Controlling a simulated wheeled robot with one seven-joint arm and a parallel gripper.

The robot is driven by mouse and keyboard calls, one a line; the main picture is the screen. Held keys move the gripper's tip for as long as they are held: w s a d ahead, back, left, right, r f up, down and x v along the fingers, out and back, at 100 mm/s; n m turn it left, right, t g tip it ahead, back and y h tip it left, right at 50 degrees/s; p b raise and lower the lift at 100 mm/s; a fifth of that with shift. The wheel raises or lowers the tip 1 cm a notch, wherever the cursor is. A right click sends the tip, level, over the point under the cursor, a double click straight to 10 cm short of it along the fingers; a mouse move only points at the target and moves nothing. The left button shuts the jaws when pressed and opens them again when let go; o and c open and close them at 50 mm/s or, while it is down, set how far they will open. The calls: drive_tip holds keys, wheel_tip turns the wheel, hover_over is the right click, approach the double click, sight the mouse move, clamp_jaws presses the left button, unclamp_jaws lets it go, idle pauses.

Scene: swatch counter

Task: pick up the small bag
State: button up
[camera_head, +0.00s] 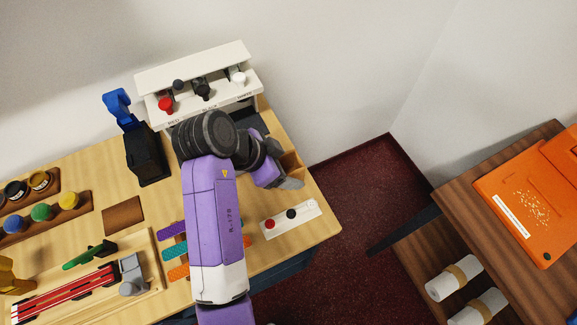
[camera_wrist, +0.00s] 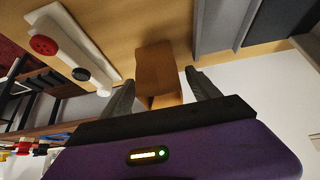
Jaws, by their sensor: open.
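The small bag looks like a plain tan-brown upright packet (camera_head: 292,161) near the right edge of the counter, partly hidden behind my gripper (camera_head: 291,183) in the head view. In the wrist view the bag (camera_wrist: 159,68) shows between and just beyond the two grey fingers. My gripper (camera_wrist: 160,82) is open and empty, with one finger to each side of the bag. I cannot tell whether either finger touches it.
A white panel (camera_head: 305,215) with red and black knobs lies close by on the wooden counter. A white rack (camera_head: 244,57) with knobs stands behind my arm. A black holder (camera_head: 147,158) is farther left. Dark red floor (camera_head: 365,185) is open beyond the counter's right edge.

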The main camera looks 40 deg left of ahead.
drive_tip(key=shift+w+d+f, duration=0.1)
drive_tip(key=shift+w+f, duration=0.2)
drive_tip(key=shift+f, duration=0.25)
drive_tip(key=c, duration=1.4)
drive_tip(key=shift+r, duration=0.15)
wheel_tip(320, 180, up, 20)
drive_tip(key=shift+b, duration=0.4)
